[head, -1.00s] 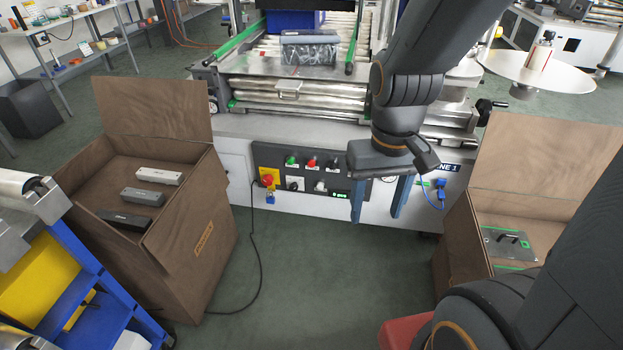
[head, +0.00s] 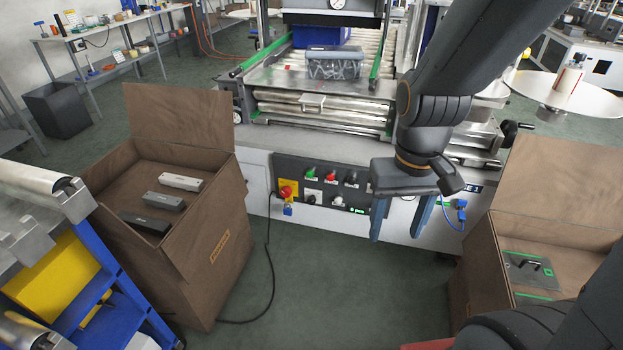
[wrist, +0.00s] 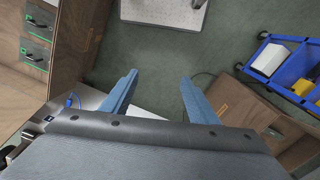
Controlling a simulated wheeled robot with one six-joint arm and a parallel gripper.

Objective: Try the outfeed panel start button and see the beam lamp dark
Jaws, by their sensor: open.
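The dark control panel (head: 322,187) is on the front of the labelling machine in the head view. A green button (head: 311,173) is at its upper left, with a red button (head: 331,175) and a black one beside it. I cannot make out which part is the beam lamp. A small green-lit display (head: 356,210) is at the lower right. My gripper (head: 397,220) is open and empty, in front of the machine and right of these buttons, hiding the panel's right end. In the wrist view its fingers (wrist: 157,88) are apart with floor between them.
A red emergency button (head: 286,192) on a yellow plate is at the panel's left. A brown open crate (head: 225,245) stands left, another (head: 480,265) right. A black cable (head: 271,265) lies on the floor.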

